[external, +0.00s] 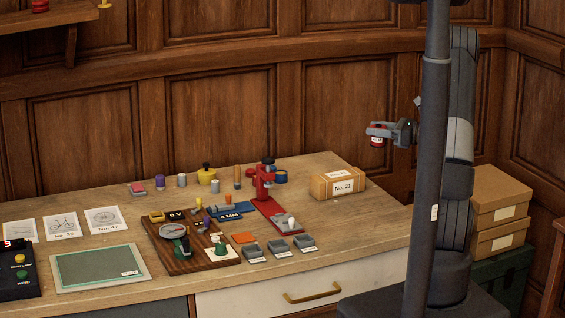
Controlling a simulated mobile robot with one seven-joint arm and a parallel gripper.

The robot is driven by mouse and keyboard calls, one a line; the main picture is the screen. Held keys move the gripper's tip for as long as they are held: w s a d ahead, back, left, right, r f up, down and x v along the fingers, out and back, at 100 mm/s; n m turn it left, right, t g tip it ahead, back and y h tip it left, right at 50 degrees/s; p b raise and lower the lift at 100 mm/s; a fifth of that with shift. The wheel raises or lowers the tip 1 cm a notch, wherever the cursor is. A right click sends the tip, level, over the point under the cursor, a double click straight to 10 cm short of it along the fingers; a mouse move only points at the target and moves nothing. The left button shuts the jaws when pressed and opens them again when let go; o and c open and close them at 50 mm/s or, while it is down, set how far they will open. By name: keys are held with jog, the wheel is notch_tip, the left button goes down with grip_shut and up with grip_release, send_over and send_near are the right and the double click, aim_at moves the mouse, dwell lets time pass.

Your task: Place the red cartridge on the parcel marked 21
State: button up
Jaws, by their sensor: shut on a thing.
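The parcel (320,190) is a tan-orange box near the right end of the wooden table, with a white label that appears to read No. 21. My gripper (378,131) is shut on a small red cartridge (377,142) with a pale band or label. It holds the cartridge in the air, above and to the right of the parcel and clearly apart from it. My dark column hides part of my arm just right of the gripper.
A red stand press (264,182) stands left of the parcel. Bare tabletop (362,222) lies in front of the parcel. Stacked boxes (500,195) stand at right.

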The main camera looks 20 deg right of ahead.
jog(key=shift+w+m+t, duration=0.3)
jog(key=shift+w+t, duration=0.1)
jog(key=shift+w, duration=0.45)
jog(key=w+a+f, duration=0.4)
jog(key=a, duration=0.1)
jog(key=w+a+f, duration=0.2)
jog(key=a, duration=0.1)
jog(key=shift+a+f, duration=0.15)
jog(key=shift+a, duration=0.05)
jog(key=shift+f, duration=2)
jog(key=shift+f, duration=0.15)
jog(key=o, duration=1)
jog(key=shift+c, duration=0.2)
